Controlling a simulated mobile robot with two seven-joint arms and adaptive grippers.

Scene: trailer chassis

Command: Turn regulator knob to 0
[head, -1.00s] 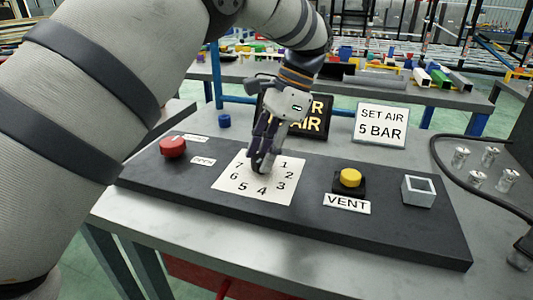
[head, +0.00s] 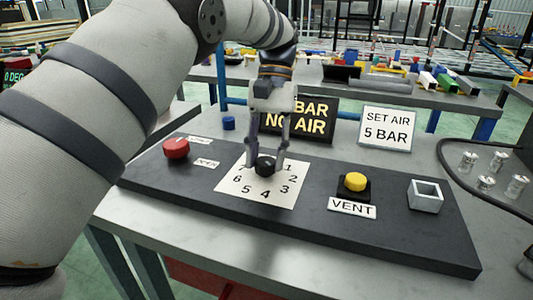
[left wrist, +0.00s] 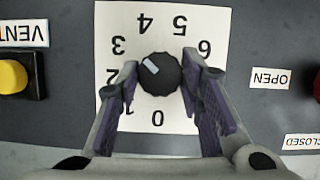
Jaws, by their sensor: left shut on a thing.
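The regulator knob (head: 265,167) is a small black round knob on a white number plate (head: 245,187) on the dark panel. In the left wrist view the knob (left wrist: 160,75) has a white pointer mark aimed at the upper left, between 3 and 4. The 0 is at the bottom of the plate there. My left gripper (head: 265,163) points down over the knob, one finger on each side, shut on it. In the left wrist view the gripper (left wrist: 160,70) has its fingertips at the knob's left and right sides. My right gripper is not in view.
Behind stand a dark "BAR NO AIR" sign (head: 312,122), partly covered, and a "SET AIR 5 BAR" sign (head: 387,130).

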